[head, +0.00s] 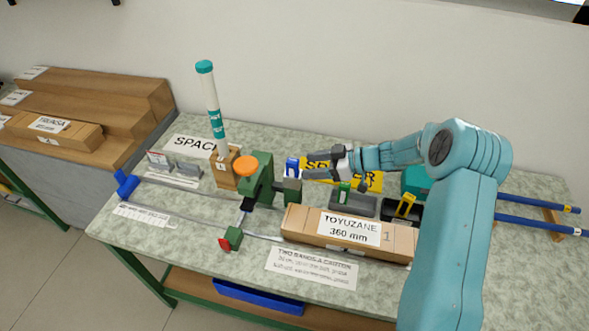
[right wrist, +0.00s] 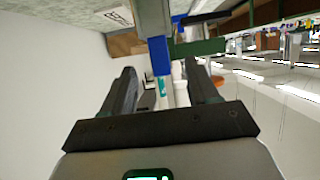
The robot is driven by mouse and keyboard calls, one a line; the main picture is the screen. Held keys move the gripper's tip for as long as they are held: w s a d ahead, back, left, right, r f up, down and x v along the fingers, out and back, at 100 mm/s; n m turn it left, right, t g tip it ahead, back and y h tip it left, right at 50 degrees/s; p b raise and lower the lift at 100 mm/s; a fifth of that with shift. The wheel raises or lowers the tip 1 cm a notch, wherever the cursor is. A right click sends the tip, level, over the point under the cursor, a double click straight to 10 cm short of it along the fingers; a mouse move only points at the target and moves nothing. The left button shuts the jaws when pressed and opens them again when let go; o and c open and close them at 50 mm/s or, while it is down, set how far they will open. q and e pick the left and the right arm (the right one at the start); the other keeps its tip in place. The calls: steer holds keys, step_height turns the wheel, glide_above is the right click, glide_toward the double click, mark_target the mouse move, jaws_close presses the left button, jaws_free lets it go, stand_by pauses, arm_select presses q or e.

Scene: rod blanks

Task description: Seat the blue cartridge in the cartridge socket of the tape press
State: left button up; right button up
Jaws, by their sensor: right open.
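The tape press (head: 262,180) is green with an orange knob and stands mid-table. A grey block (head: 293,191) is at its right side. The blue cartridge (head: 291,166) stands upright at the top of this block; how deep it sits I cannot tell. My right gripper (head: 306,165) is open and level, pointing left, with its fingertips just right of the cartridge. In the right wrist view the blue cartridge (right wrist: 160,56) shows between the fingers, near their tips and apart from both, with a grey part beyond it. My left gripper is not in view.
A grey tray (head: 365,206) holds a green piece, and a black tray beside it holds a yellow piece (head: 405,205). A long carton (head: 300,222) lies in front. A wooden holder (head: 224,170) with a tall white-and-teal tube stands left of the press. Blue rods (head: 540,226) lie at right.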

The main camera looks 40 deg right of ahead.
steer(key=v, duration=0.8)
steer(key=shift+b, duration=0.45)
steer(key=shift+s, duration=0.1)
